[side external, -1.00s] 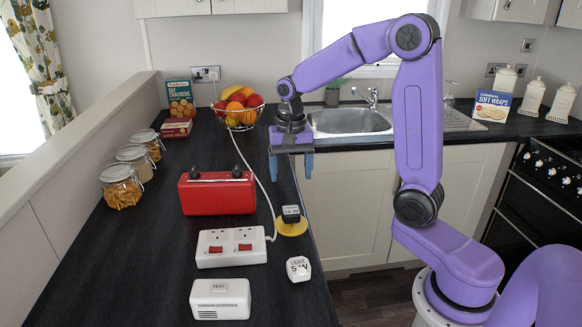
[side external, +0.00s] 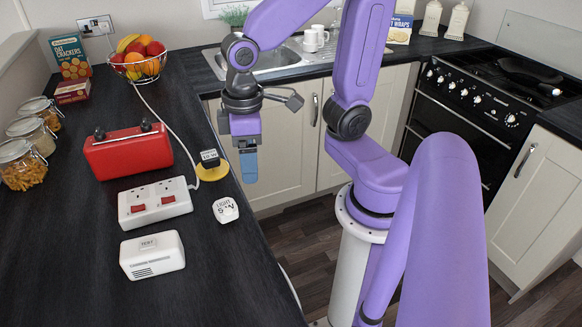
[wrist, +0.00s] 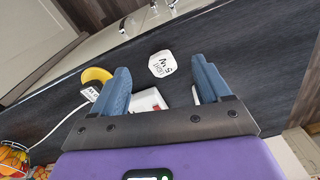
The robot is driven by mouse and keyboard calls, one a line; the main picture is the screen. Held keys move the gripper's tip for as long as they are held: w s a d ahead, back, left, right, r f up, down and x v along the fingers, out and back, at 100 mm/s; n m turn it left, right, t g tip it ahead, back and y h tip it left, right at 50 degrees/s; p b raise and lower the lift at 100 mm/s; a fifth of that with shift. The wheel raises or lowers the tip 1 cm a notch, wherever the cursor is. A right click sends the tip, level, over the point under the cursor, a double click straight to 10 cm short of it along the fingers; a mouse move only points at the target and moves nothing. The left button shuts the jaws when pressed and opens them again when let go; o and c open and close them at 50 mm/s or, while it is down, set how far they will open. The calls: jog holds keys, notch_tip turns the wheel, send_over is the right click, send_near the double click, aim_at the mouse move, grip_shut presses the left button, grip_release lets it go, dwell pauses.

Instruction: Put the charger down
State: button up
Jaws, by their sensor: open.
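A small dark block with a white printed label, likely the charger (side external: 210,156), stands on a yellow round pad (side external: 216,174) near the counter's right edge. In the wrist view the pad (wrist: 97,74) and part of the block (wrist: 91,94) show beside the left finger. My gripper (side external: 249,172) is to the right of the pad, around the counter edge, and apart from the block. In the wrist view my gripper (wrist: 162,76) has its fingers wide apart with nothing held. A white eight-sided block marked LIGHT (side external: 226,210) lies on the counter, also showing beyond the fingertips (wrist: 162,63).
A white socket strip (side external: 141,216) with red switches lies left of the pad, its cable running to the wall. A red toaster-like box (side external: 128,152), a white TEST box (side external: 152,255), jars (side external: 22,168) and a fruit bowl (side external: 140,67) stand around. The front counter is clear.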

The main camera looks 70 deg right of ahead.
jog(key=s+f+n, duration=0.1)
jog(key=s+n, duration=0.5)
jog(key=s, duration=0.2)
jog(key=shift+s+d, duration=0.3)
